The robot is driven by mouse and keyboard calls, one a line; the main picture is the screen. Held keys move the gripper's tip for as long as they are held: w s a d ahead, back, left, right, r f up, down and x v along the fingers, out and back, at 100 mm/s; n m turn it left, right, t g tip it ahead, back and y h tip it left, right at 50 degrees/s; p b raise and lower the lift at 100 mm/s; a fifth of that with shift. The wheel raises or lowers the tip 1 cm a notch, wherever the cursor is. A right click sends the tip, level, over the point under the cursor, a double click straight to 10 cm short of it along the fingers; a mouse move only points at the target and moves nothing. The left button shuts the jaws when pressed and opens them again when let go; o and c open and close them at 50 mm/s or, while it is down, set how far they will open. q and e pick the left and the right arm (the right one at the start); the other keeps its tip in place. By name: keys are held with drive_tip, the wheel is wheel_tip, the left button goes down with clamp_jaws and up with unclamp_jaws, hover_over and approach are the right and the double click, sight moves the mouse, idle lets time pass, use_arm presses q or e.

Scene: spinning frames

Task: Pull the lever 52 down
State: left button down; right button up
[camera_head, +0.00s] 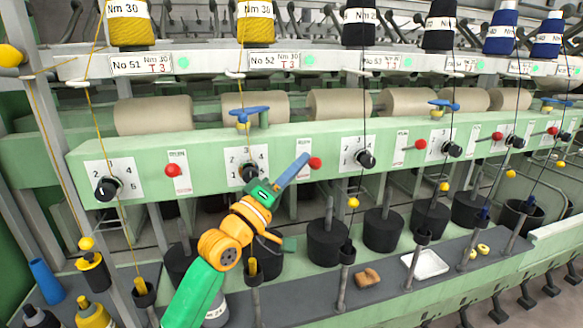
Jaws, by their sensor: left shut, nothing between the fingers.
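The lever of station 52 ends in a red ball knob (315,163) on the pale green rail, below and right of the No 52 sign (275,61). My left gripper (304,159) reaches up from the bottom, with its blue fingers shut and empty. Its fingertips are just left of the red knob, in front of the lever's white scale plate. They appear very close to the knob; I cannot tell whether they touch. The lever's arm is mostly hidden. My right gripper is not in view.
Other red knobs (172,170) sit along the same rail, with black dials (365,159) between them. Below stand black cylinders (327,240), thin posts and a white tray (426,264) on a grey shelf. Taut yarns run down in front of the rail.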

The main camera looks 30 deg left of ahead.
use_arm(q)
wheel_tip(320, 180, down, 4)
drive_tip(key=m+h+b, duration=0.1)
drive_tip(key=b, duration=0.1)
drive_tip(key=m+t+b, duration=0.1)
drive_tip(key=m+b, duration=0.1)
drive_tip(key=b, duration=0.1)
drive_tip(key=shift+r+h, duration=0.2)
drive_tip(key=shift+h, duration=0.2)
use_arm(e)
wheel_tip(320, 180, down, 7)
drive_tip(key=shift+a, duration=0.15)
use_arm(q)
drive_tip(key=shift+s+f+b, duration=0.1)
drive_tip(key=shift+b, duration=0.25)
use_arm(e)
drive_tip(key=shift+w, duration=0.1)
use_arm(q)
drive_tip(key=b+v, duration=0.3)
drive_tip(key=v, duration=0.4)
drive_tip(key=shift+b, duration=0.35)
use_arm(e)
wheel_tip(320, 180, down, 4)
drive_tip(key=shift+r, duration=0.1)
use_arm(q)
drive_tip(key=shift+a, duration=0.1)
